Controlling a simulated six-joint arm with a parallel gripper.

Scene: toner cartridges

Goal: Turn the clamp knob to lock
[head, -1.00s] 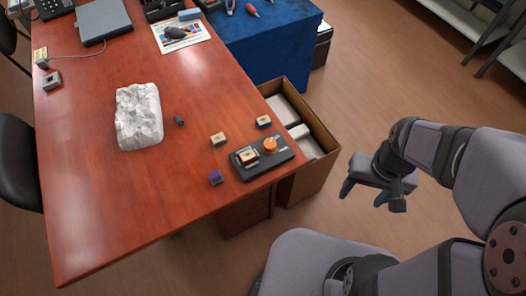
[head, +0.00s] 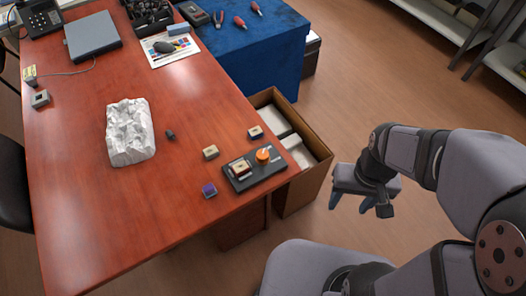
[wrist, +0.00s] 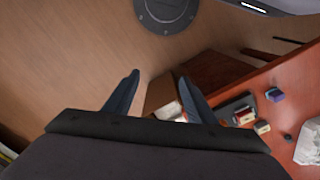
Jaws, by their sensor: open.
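The orange clamp knob (head: 263,157) with a pale pointer mark stands on the right part of a dark fixture (head: 268,174) near the table's right edge. A small tan-and-red cartridge (head: 240,168) sits on the fixture's left part. My gripper (head: 350,203) is open and empty. It hangs beyond the table edge, right of the fixture and apart from it. In the wrist view my two fingers (wrist: 158,98) are spread with nothing between them. The fixture (wrist: 238,108) shows there to their right; the knob is hard to make out.
Crumpled white material (head: 130,132) lies further left on the table (head: 110,215). An open cardboard box (head: 308,188) stands between the table and my gripper.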

